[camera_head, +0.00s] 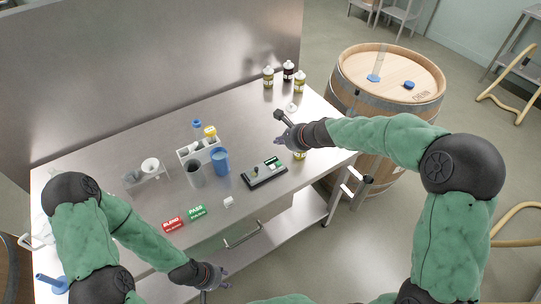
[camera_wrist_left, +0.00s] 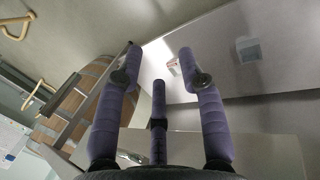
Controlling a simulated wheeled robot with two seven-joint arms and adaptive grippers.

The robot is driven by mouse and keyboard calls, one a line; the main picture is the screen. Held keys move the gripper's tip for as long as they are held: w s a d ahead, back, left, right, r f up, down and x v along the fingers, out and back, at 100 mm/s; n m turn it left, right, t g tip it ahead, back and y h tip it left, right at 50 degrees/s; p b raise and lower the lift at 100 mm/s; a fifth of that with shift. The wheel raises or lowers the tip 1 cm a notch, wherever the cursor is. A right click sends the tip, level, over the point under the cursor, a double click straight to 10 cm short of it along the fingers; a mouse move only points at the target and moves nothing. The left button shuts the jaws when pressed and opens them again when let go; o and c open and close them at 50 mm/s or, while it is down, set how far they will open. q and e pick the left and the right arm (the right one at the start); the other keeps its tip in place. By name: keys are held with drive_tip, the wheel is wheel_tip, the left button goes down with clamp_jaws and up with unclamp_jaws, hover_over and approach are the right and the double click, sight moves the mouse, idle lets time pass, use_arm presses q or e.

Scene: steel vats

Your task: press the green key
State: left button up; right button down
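A dark handheld-size device (camera_head: 264,173) lies on the steel table and has small light and green areas on its top; I cannot make out its separate keys. A green PASS block (camera_head: 196,212) and a red BLEND block (camera_head: 172,224) lie near the front edge. My left gripper (camera_head: 222,284) is beyond the table's front edge, below the blocks and apart from them. In the left wrist view its purple fingers (camera_wrist_left: 160,75) are spread with nothing between them. My right gripper (camera_head: 279,140) is above the table's right side, behind the device; its fingers are too small to judge.
A white rack (camera_head: 199,149), a grey cup (camera_head: 194,174) and a blue cup (camera_head: 220,161) stand left of the device. Several bottles (camera_head: 289,71) stand at the far right corner. A wooden barrel (camera_head: 390,83) stands right of the table. A small white item (camera_head: 228,202) lies near the front edge.

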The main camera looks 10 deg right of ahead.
sight(280, 165)
drive_tip(key=shift+s, duration=0.1)
idle(0.3)
wheel_tip(280, 165, down, 9)
drive_tip(key=b, duration=0.8)
drive_tip(key=shift+r+b, duration=0.15)
drive_tip(key=shift+b, duration=0.15)
idle(1.0)
drive_tip(key=shift+f+b, duration=0.35)
drive_tip(key=shift+f, duration=0.05)
drive_tip(key=shift+f+b, duration=0.4)
drive_tip(key=shift+f, duration=0.1)
idle(0.6)
drive_tip(key=shift+r, duration=0.2)
drive_tip(key=shift+r+p, duration=0.7)
drive_tip(key=shift+p, duration=0.2)
